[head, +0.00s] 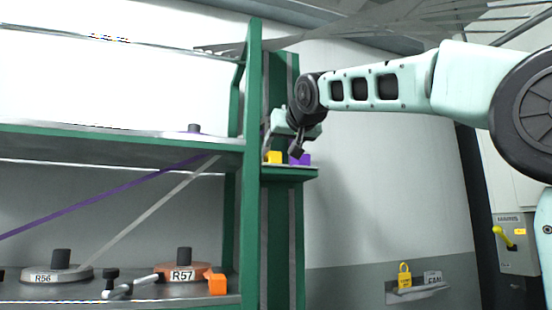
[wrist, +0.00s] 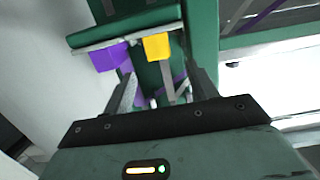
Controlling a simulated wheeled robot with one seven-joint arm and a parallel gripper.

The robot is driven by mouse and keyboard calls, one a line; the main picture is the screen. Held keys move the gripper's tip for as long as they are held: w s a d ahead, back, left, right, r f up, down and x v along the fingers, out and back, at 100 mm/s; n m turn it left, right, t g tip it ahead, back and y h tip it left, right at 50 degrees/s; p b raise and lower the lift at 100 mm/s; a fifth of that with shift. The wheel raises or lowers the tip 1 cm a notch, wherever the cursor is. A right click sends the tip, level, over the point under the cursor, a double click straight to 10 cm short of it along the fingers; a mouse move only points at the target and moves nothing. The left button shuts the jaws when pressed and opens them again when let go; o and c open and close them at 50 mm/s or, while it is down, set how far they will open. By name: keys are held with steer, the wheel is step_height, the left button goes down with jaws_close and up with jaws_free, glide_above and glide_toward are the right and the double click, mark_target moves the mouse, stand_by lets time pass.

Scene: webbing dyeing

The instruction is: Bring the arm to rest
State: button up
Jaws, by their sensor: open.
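My arm reaches in from the right in the head view, and my gripper (head: 296,150) hangs at its end over a small green shelf (head: 290,174) on the side of the green rack. In the wrist view my gripper (wrist: 165,95) has its two fingers apart, with nothing held between them. A yellow block (head: 273,157) and a purple block (head: 301,159) sit on the small shelf by the fingers. The yellow block (wrist: 157,47) and purple block (wrist: 110,57) show just beyond the fingertips in the wrist view. I cannot tell whether a finger touches either block.
The green rack post (head: 251,200) stands left of my gripper. Reels R56 (head: 55,275) and R57 (head: 182,272) sit on the lower shelf, beside an orange clip (head: 217,283). Purple and grey webbing runs above them. A wall box with a yellow lever (head: 504,237) is at right.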

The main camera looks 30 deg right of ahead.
steer(key=b+v, duration=0.1)
steer(key=v, duration=0.7)
steer(key=w+a+f+n+g+y, duration=0.2)
steer(key=a+f, duration=0.4)
steer(key=f, duration=0.4)
steer(key=w+a+f+n+g+y, duration=0.25)
steer(key=a+f, duration=0.45)
steer(key=f, duration=0.4)
steer(key=s+a+f+n+g+y, duration=0.15)
steer(key=a+f, duration=0.25)
steer(key=f, duration=0.4)
steer(key=s+a+f+n+g, duration=0.1)
steer(key=s+a+f+g, duration=0.2)
steer(key=f, duration=0.4)
steer(key=s+a+f+n+g, duration=0.1)
steer(key=s+f+n+g, duration=0.1)
steer(key=s+f, duration=0.9)
steer(key=s+a+f+n+g, duration=0.1)
steer(key=s+f+g, duration=0.3)
steer(key=s+f, duration=0.8)
steer(key=shift+a+f+n+g+h, duration=0.4)
steer(key=shift+a+f, duration=0.4)
steer(key=shift+f, duration=0.05)
